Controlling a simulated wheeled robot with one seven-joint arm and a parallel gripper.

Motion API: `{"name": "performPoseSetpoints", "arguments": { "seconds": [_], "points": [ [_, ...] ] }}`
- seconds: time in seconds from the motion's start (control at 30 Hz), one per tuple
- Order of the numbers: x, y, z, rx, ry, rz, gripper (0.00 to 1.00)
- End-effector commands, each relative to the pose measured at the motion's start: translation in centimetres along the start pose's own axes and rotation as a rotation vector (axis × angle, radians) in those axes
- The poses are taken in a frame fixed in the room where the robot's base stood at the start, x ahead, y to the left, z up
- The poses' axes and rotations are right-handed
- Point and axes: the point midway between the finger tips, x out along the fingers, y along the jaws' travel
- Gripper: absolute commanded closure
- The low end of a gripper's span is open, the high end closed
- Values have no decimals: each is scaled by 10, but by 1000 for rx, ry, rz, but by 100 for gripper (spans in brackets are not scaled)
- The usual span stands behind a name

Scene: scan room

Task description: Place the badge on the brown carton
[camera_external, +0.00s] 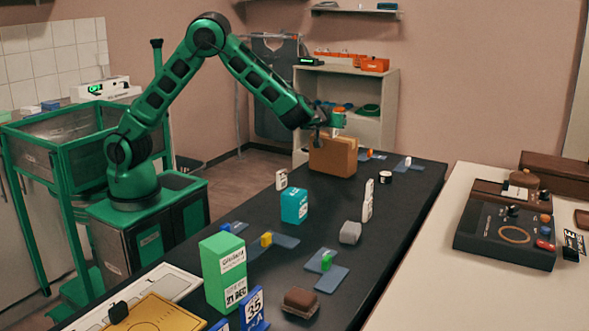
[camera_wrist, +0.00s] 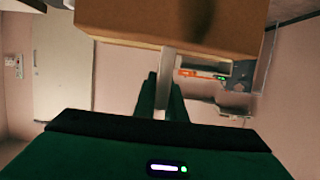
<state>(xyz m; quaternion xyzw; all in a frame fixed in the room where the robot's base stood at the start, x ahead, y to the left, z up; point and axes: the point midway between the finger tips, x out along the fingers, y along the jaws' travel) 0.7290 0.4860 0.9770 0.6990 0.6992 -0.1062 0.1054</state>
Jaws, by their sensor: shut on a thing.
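The brown carton (camera_external: 333,157) stands upright towards the far end of the black table. Its brown side fills the top of the wrist view (camera_wrist: 170,22). My gripper (camera_external: 326,122) is just above the carton's top in the external view. In the wrist view, my gripper (camera_wrist: 165,92) is shut on a thin pale piece, the badge (camera_wrist: 167,70), seen nearly edge-on. The badge overlaps the carton's lower edge in that view; I cannot tell whether they touch.
The black table (camera_external: 300,250) also bears a teal box (camera_external: 294,206), a green carton (camera_external: 224,272), a grey block (camera_external: 350,232), white tags (camera_external: 367,202) and several blue mats with small coloured pieces. A shelf unit (camera_external: 385,110) stands behind. A pale counter (camera_external: 440,285) is on the right.

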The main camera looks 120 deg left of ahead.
Motion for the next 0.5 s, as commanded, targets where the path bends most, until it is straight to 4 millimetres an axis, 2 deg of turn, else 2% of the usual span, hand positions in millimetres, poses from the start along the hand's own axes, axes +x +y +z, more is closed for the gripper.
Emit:
{"name": "performPoseSetpoints", "arguments": {
  "seconds": [0.03, 0.1, 0.43, 0.5],
  "points": [
    [0, 0, 0, 0, 0, 0, 82],
    [0, 0, 0, 0, 0, 0, 71],
    [-1, 0, -2, 0, 0, 0, 71],
    [-6, 1, -2, 1, -1, 2, 71]
  ]
}}
